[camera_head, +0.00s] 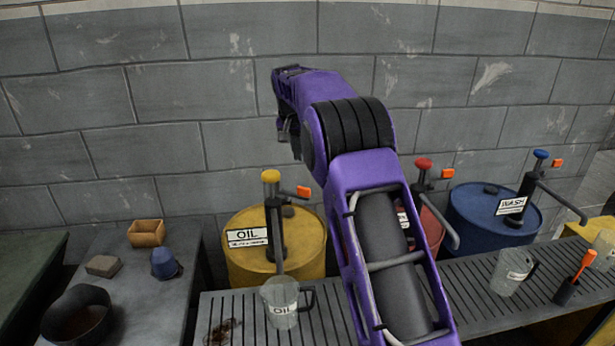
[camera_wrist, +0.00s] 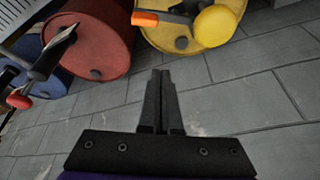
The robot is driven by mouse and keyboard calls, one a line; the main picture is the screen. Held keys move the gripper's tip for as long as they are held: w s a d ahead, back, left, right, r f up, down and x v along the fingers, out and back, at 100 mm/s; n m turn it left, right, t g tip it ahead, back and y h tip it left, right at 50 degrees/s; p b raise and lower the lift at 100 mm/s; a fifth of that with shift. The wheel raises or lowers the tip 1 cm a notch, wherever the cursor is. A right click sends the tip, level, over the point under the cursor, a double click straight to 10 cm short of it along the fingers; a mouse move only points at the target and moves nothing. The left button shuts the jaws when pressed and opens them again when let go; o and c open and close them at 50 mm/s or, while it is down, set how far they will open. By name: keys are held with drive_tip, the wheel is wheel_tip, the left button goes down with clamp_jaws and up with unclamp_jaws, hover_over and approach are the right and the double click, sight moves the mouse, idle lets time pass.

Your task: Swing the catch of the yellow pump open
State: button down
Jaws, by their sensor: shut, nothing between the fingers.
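The yellow pump (camera_head: 271,178) stands on the yellow drum (camera_head: 235,262), with a dark column and a yellow knob on top. Its orange catch (camera_head: 304,192) sticks out to the right of the knob. In the wrist view the yellow knob (camera_wrist: 216,26) and the orange catch (camera_wrist: 147,19) show at the top, turned over, with the catch left of the knob. My gripper (camera_wrist: 161,73) is shut and empty, its fingers apart from the catch and against a background of wall blocks.
A red pump (camera_head: 424,165) and a blue pump (camera_head: 541,155) stand to the right on their drums. A clear jug (camera_head: 281,302) stands on the slatted bench (camera_head: 240,334) in front of the yellow drum. The block wall (camera_head: 150,90) is close behind. Room above the yellow pump is free.

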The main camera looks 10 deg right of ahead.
sight(304, 189)
drive_tip(key=w+d+f, duration=0.2)
drive_tip(key=d+f, duration=0.2)
drive_tip(key=f, duration=0.5)
drive_tip(key=shift+m+g+h, duration=0.3)
drive_tip(key=shift+g, duration=0.1)
drive_tip(key=s, duration=0.1)
drive_tip(key=s+a, duration=0.1)
drive_tip(key=s+a+r+b, duration=0.1)
drive_tip(key=shift+s+a, duration=0.1)
drive_tip(key=shift+s, duration=0.3)
drive_tip(key=shift+s+a+m, duration=0.15)
drive_tip(key=shift+s+m, duration=0.2)
drive_tip(key=shift+m, duration=0.55)
drive_tip(key=m, duration=0.1)
drive_tip(key=s+a+m+g+h+p, duration=0.1)
drive_tip(key=m, duration=0.1)
drive_tip(key=shift+s, duration=0.15)
drive_tip(key=shift+s+a, duration=0.5)
drive_tip(key=shift+a, duration=0.1)
drive_tip(key=shift+s+a, duration=0.1)
